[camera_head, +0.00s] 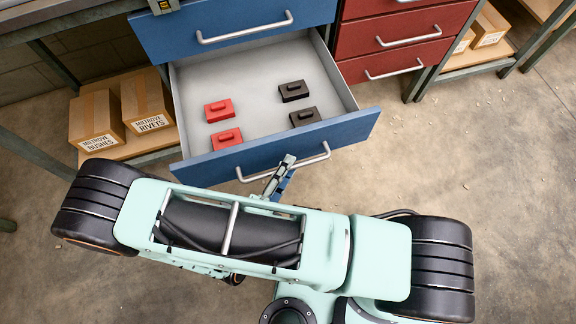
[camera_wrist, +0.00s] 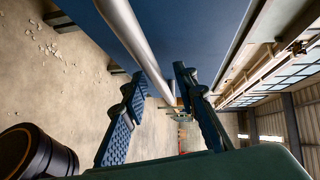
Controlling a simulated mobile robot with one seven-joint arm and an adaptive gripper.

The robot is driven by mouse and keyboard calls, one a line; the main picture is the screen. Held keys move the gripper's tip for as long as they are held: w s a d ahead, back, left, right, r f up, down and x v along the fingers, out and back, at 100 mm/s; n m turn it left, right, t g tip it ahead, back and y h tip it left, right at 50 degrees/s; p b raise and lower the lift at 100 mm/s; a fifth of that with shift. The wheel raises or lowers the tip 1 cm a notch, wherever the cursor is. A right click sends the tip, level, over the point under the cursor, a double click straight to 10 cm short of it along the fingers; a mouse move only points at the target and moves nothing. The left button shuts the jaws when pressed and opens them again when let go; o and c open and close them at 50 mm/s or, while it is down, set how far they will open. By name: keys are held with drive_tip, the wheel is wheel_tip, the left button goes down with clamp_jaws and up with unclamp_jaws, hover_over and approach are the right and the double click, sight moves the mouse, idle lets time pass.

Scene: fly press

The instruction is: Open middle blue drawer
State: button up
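A blue drawer (camera_head: 345,132) stands pulled well out below another blue drawer front (camera_head: 160,36), showing its pale inside. Its silver bar handle (camera_head: 312,161) is on the front face. My gripper (camera_head: 282,168) is at the handle, near its middle. In the wrist view, the handle (camera_wrist: 131,38) runs between the two fingers of my gripper (camera_wrist: 160,80). The fingers look spread apart with a gap around the bar; firm contact cannot be made out. My arm hides part of the floor in front of the drawer.
Red boxes (camera_head: 219,111) and black boxes (camera_head: 293,91) lie inside the open drawer. Red drawers (camera_head: 400,35) are at the right, shut. Cardboard boxes (camera_head: 96,119) sit on a low shelf at the left. The concrete floor (camera_head: 500,170) at the right is clear.

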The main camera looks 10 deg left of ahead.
drive_tip(key=v, duration=1.1)
drive_tip(key=shift+s, duration=0.2)
drive_tip(key=shift+r, duration=0.2)
